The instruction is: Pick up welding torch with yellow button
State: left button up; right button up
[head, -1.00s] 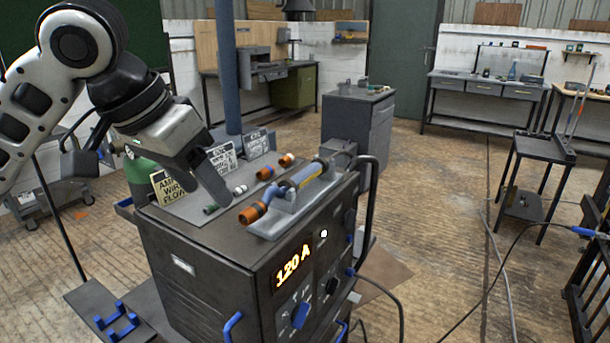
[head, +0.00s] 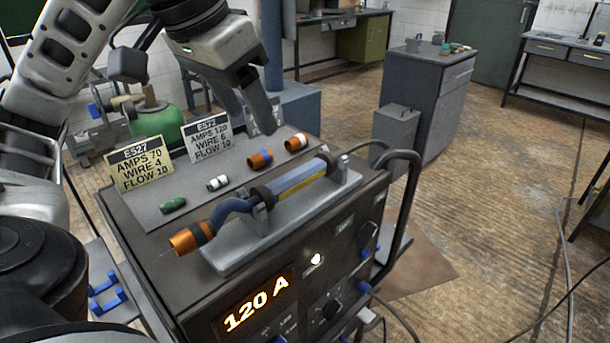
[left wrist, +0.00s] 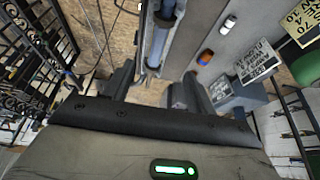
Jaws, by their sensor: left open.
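The welding torch (head: 295,183) lies on a grey cradle (head: 230,258) on top of the welding machine (head: 150,245). It has a blue curved neck, an orange nozzle at its near left end and a yellow strip along its handle. I cannot make out a separate yellow button. My left gripper (head: 259,112) is open and empty, above and behind the torch. In the left wrist view the fingers (left wrist: 155,85) are spread apart, and the blue torch handle (left wrist: 158,42) shows beyond them, apart from them. My right gripper is out of view.
Several small nozzles, including a green one (head: 173,205), lie on the machine's grey top plate. A yellow card (head: 140,165) and a white card (head: 208,138) stand behind them. A bent black handle (head: 408,200) rises at the machine's right. A grey cabinet (head: 425,100) stands behind.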

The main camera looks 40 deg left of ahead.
pick_arm(q)
jog(key=b, duration=0.3)
send_over(287, 177)
jog(key=s, duration=0.3)
jog(key=f, duration=0.7)
jog(key=shift+s+a+f, duration=0.2)
jog(key=shift+f, duration=0.15)
jog(key=shift+w+r+x, duration=0.1)
jog(key=shift+w+x, duration=0.05)
jog(key=shift+x, duration=0.8)
jog(key=shift+w+r+x, duration=0.1)
jog(key=shift+w+x, duration=0.1)
jog(key=shift+x, duration=0.75)
jog(key=shift+w+x, duration=0.15)
jog(key=shift+x, duration=0.8)
jog(key=shift+d, duration=0.1)
jog(key=c, duration=1.2)
